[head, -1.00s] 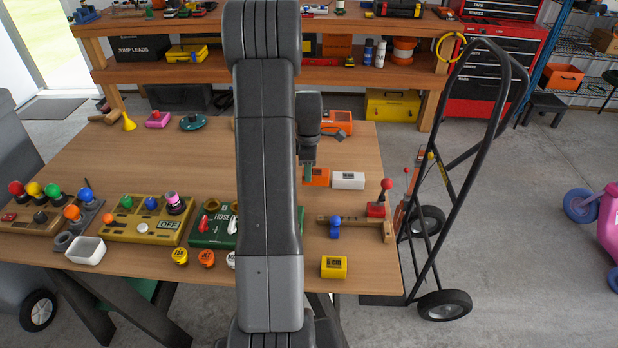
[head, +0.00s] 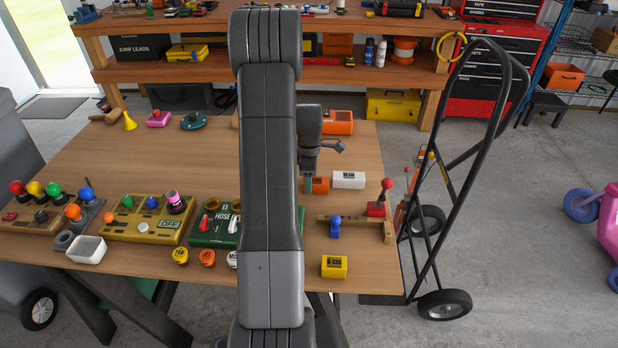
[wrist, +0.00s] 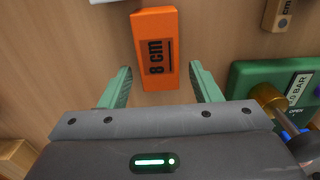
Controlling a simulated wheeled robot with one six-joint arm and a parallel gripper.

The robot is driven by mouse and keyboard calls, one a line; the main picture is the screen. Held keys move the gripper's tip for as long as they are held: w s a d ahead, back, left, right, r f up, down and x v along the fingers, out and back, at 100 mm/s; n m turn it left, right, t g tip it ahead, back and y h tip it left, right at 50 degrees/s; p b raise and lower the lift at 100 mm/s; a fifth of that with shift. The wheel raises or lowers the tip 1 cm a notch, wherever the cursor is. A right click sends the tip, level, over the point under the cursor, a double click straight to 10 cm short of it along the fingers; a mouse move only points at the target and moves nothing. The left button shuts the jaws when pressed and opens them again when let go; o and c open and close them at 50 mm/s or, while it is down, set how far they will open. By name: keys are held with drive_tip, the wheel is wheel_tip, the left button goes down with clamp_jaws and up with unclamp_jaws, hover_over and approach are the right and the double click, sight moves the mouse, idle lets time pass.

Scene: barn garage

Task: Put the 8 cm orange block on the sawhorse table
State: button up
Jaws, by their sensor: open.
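The 8 cm orange block (head: 318,185), labelled "8 cm", appears to rest on the wooden top of the sawhorse table (head: 365,225), just left of a white block. In the wrist view the orange block (wrist: 155,48) lies ahead of my gripper (wrist: 160,80), its near end in the gap between the green fingers, with space on both sides. My gripper is open, pointing down at the block. In the head view my arm hides part of the table, and the fingers (head: 308,184) are only partly visible.
A white block (head: 348,180) sits right of the orange one. A larger orange block (head: 338,122) lies farther back.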

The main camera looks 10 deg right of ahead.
wheel_tip(320, 180, up, 12)
drive_tip(key=shift+r+b, duration=0.2)
drive_tip(key=shift+b, duration=0.1)
drive_tip(key=shift+f, duration=0.1)
idle(0.3)
drive_tip(key=shift+f, duration=4.15)
